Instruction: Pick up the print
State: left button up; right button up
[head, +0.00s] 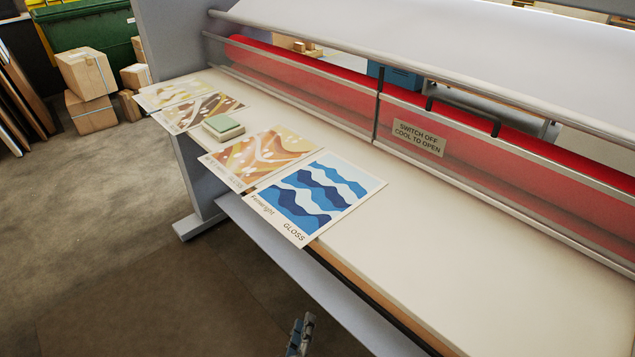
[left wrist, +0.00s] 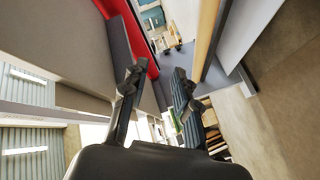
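Several prints lie flat in a row on the cream feed table of the laminator (head: 440,262). The nearest is a blue-and-white wave print (head: 315,195) marked GLOSS, its near corner reaching the table's front edge. Left of it lies an orange-and-yellow print (head: 258,158). Farther left are a brown-and-orange print (head: 195,108) and a pale yellow print (head: 168,93). My left gripper (head: 301,328) is at the bottom of the head view, in front of and apart from the table. In the left wrist view (left wrist: 157,82) its fingers are spread with nothing between them. My right gripper is out of view.
A green-topped block (head: 223,127) sits among the prints. A clear guard with a sign (head: 418,138) and a red roller (head: 285,70) run behind the table. Cardboard boxes (head: 87,75) stand back left. The table right of the wave print is bare.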

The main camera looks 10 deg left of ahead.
pick_arm(q)
jog(key=a+r+n+y+p, duration=0.1)
jog(key=a+r+n+y, duration=0.15)
jog(key=r+n, duration=0.45)
jog(key=a+r+n+y+p, duration=0.1)
jog(key=r+n+y, duration=0.25)
jog(key=r, duration=0.85)
jog(key=p, duration=0.2)
send_near(278, 222)
jog(key=x, duration=0.5)
jog(key=shift+t, duration=0.3)
jog(key=x, duration=0.2)
jog(key=p+x, duration=0.1)
jog(key=x, duration=0.2)
jog(key=shift+w+f, duration=0.1)
jog(key=shift+f, duration=0.1)
jog(key=shift+n, duration=0.25)
grip_shut()
